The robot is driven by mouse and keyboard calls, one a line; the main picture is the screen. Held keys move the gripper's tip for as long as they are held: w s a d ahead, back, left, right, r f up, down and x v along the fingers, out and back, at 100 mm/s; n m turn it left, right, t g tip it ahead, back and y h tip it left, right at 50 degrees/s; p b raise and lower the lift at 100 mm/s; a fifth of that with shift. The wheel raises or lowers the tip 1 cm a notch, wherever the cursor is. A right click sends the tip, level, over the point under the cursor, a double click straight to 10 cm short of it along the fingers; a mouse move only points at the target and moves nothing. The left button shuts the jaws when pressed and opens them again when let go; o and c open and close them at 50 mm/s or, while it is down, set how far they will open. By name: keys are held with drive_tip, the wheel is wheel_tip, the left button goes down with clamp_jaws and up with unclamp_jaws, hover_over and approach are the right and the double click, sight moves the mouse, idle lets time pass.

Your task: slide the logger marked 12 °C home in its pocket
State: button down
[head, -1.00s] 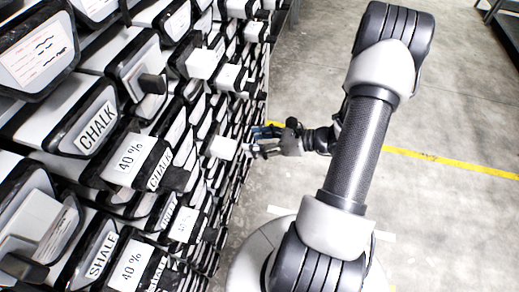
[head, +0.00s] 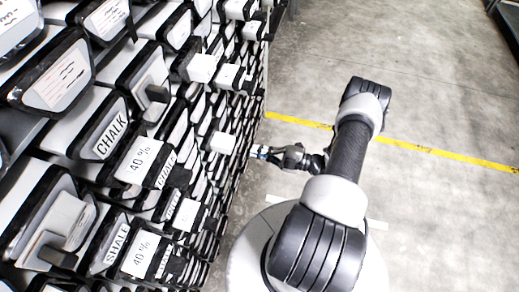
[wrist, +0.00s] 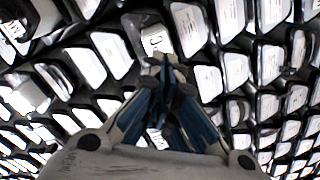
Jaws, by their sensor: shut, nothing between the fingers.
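My gripper (wrist: 170,66) is shut and empty, its blue-grey fingers pointing at the rack face. In the wrist view a white logger face (wrist: 157,40) with a partly readable mark, including what looks like a C, lies right at the fingertips; the fingertips cover its lower part. I cannot read 12 on it, nor tell if the fingertips touch it. In the head view my gripper (head: 257,152) is beside a white block (head: 221,142) that sticks out of the rack; its mark is not readable there.
The rack of liners fills the left, with labels CHALK (head: 111,136), SHALE (head: 116,245) and 40 % (head: 140,160). Another white block (head: 201,68) protrudes farther along. Open concrete floor (head: 430,100) with a yellow line lies to the right.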

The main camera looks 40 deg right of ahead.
sight(233, 146)
drive_tip(key=shift+p+x, duration=0.6)
drive_tip(key=shift+x, duration=2.35)
drive_tip(key=shift+f, duration=0.1)
drive_tip(key=shift+b+x, duration=0.45)
drive_tip(key=shift+x, duration=1)
drive_tip(key=shift+s, duration=0.1)
drive_tip(key=v, duration=1.4)
drive_tip(key=shift+s+d, duration=0.2)
drive_tip(key=shift+s, duration=0.05)
